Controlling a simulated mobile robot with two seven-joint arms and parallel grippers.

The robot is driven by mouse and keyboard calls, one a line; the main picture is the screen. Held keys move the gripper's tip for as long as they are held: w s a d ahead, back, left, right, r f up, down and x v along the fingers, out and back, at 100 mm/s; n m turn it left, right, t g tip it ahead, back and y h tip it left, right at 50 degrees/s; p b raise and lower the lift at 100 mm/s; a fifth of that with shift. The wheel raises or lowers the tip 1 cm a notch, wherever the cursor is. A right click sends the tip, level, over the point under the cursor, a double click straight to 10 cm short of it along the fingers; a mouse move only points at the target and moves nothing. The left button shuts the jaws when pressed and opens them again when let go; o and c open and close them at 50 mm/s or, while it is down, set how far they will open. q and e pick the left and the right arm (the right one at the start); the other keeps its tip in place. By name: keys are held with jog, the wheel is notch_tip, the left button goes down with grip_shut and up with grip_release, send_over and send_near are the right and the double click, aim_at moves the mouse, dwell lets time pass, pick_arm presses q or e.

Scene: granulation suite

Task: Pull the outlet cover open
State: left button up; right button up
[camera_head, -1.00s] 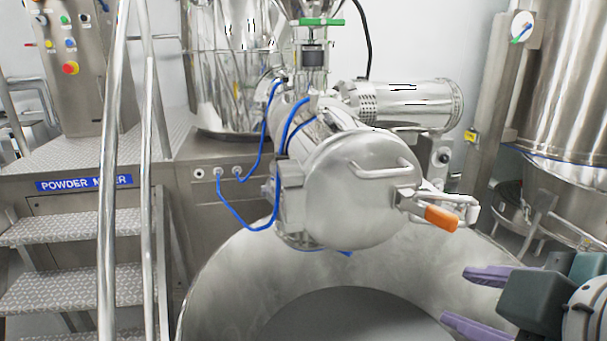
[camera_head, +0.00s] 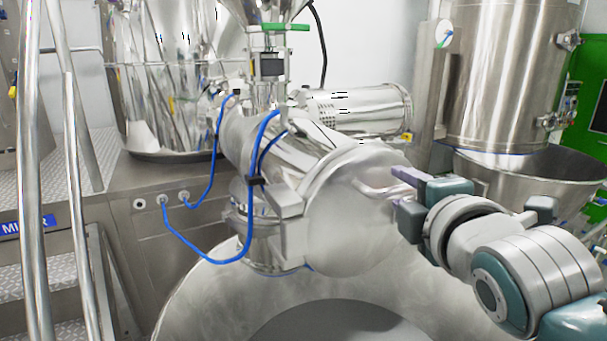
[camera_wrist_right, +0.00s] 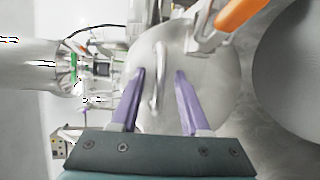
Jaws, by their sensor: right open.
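The outlet cover (camera_head: 345,228) is a round, domed steel lid on the end of the horizontal mill body; it looks seated there. Its bar handle (camera_head: 372,189) also shows in the wrist view (camera_wrist_right: 157,75). My right gripper (camera_head: 402,180) is at the handle, coming from the right. In the wrist view its purple fingers (camera_wrist_right: 160,74) are apart, with the handle between them; I see no grip on it. A clamp with an orange lever (camera_wrist_right: 238,12) is at the top of the wrist view. My arm hides it in the head view. My left gripper is not in view.
A wide steel bowl (camera_head: 205,290) lies below the outlet. Blue hoses (camera_head: 250,215) loop on the cover's left. Steel railings (camera_head: 72,150) and steps are at the left. A large steel vessel (camera_head: 505,75) stands at the back right.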

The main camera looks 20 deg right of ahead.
jog(key=shift+x, duration=0.8)
grip_shut()
dwell(1.0)
